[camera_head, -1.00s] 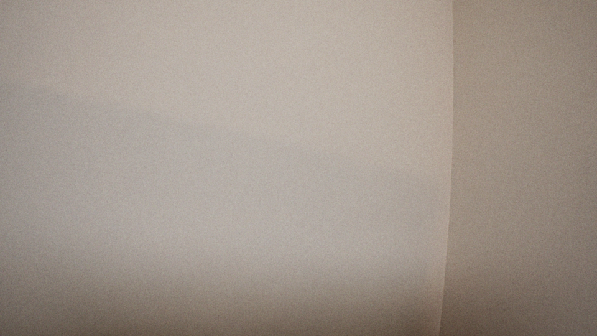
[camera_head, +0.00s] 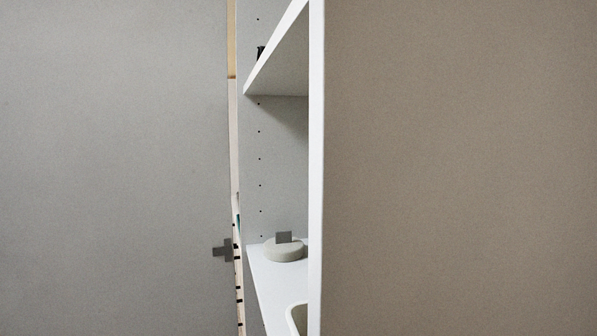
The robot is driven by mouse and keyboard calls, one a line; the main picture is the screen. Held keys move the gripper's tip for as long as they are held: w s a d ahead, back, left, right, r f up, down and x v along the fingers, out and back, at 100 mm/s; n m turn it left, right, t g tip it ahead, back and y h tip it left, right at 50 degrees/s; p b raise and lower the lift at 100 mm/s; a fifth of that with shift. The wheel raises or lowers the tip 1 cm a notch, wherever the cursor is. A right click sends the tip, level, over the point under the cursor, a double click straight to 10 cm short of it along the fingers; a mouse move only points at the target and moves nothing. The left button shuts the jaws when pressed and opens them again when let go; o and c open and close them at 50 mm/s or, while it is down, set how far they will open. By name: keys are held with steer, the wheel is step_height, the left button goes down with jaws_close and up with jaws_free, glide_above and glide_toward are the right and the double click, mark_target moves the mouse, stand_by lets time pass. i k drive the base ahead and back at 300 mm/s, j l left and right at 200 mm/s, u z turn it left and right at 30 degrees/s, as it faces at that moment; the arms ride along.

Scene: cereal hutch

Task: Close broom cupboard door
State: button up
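A large flat grey panel (camera_head: 110,170) fills the left of the head view, with a small dark fitting (camera_head: 223,250) at its right edge. It looks like a door seen face on, but I cannot tell for sure that it is the broom cupboard door. To its right, a narrow strip of an open cupboard interior (camera_head: 280,170) shows, with shelf-pin holes and white shelves. My gripper is not in view.
A broad brownish panel (camera_head: 460,170) fills the right side, behind a white upright edge (camera_head: 316,170). A round pale object (camera_head: 284,252) with a dark tab sits on the lower shelf (camera_head: 262,280), near a pale rim (camera_head: 292,320). The floor is out of view.

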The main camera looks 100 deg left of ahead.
mark_target(116, 206)
steer(key=k+u, duration=0.25)
steer(key=k, duration=0.25)
steer(key=k+u, duration=0.25)
steer(key=k, duration=0.2)
steer(key=k+j+u, duration=0.25)
steer(key=k, duration=0.2)
steer(key=k+j+u, duration=0.15)
steer(key=j, duration=0.15)
steer(key=k+j+u, duration=0.35)
steer(key=j, duration=0.25)
steer(key=i+j, duration=0.1)
steer(key=j, duration=0.2)
steer(key=j+u, duration=0.1)
steer(key=j, duration=0.2)
steer(key=i+j+u, duration=0.1)
steer(key=i+j, duration=0.05)
steer(key=j, duration=0.1)
